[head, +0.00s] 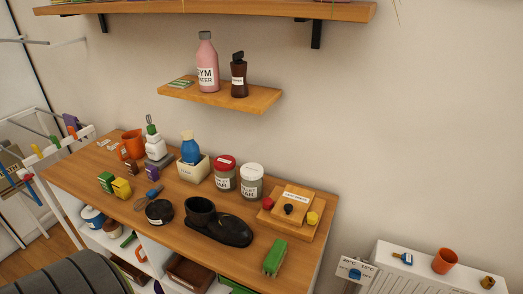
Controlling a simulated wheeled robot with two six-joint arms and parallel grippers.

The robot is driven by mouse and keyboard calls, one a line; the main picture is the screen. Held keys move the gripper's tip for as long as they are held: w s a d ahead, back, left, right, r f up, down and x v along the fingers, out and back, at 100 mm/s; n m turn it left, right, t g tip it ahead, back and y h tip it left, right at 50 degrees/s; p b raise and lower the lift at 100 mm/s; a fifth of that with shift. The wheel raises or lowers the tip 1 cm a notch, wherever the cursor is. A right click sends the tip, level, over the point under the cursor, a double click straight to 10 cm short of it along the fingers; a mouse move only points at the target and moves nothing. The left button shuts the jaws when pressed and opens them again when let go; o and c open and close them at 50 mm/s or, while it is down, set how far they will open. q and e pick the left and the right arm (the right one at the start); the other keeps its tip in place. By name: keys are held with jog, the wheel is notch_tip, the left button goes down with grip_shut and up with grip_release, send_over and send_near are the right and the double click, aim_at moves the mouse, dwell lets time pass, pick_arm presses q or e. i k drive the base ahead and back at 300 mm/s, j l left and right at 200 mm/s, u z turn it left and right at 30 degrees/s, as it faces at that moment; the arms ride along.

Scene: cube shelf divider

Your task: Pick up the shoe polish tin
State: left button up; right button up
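A round, flat black tin with a small pale label (159,211) stands on the wooden top of the low shelf unit, near its front edge. It looks like the shoe polish tin, but the label is too small to read. Neither of my grippers is in view.
Behind the tin stand a cream container (194,170), a red-lidded jar (225,173) and a white-lidded jar (252,181). Small green and yellow boxes (122,188) are to its left. A small wall shelf (220,95) overhangs the back.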

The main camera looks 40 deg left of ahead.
aim_at(159, 212)
jog(key=u, duration=2.05)
